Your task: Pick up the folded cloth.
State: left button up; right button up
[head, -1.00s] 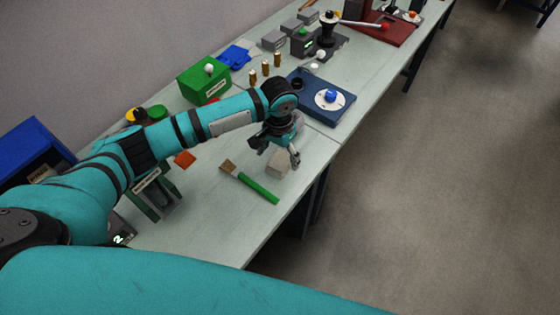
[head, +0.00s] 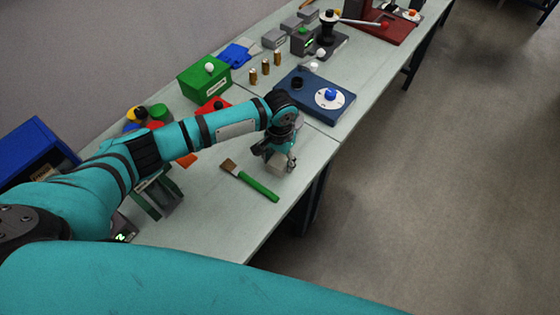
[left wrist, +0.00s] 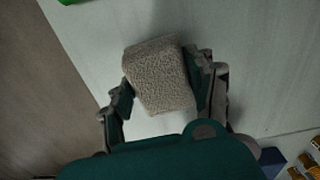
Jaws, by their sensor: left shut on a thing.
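The folded cloth (left wrist: 160,78) is a beige-grey, rough-textured block in the left wrist view. It sits between the two fingers of my left gripper (left wrist: 165,95), which is shut on it. In the head view the left gripper (head: 283,160) is over the table near its front edge, and the cloth (head: 277,162) shows only partly below and between the fingers. I cannot tell whether the cloth touches the table. My right gripper is not in view.
A brush with a green handle (head: 260,188) lies just left of the gripper. A blue plate with a white disc (head: 310,85) is behind it. A green box (head: 200,82) and brass cylinders (head: 265,67) stand farther back. The pale table (head: 220,222) is clear toward the front.

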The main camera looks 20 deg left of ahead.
aim_at(284, 161)
pick_arm(q)
jog(key=shift+r, duration=0.1)
jog(key=shift+r, duration=0.4)
jog(key=shift+s+d+r+b, duration=0.1)
jog(key=shift+d+r+b, duration=0.2)
jog(key=shift+r+b, duration=0.25)
jog(key=shift+s+d+r+b, duration=0.1)
jog(key=shift+d+r+b, duration=0.2)
jog(key=shift+r, duration=0.35)
jog(key=s+d+r+b, duration=0.1)
jog(key=s+d, duration=0.1)
jog(key=d, duration=0.5)
jog(key=s+d+b, duration=0.2)
jog(key=d, duration=0.5)
jog(key=shift+s+r, duration=0.3)
jog(key=shift+r, duration=0.05)
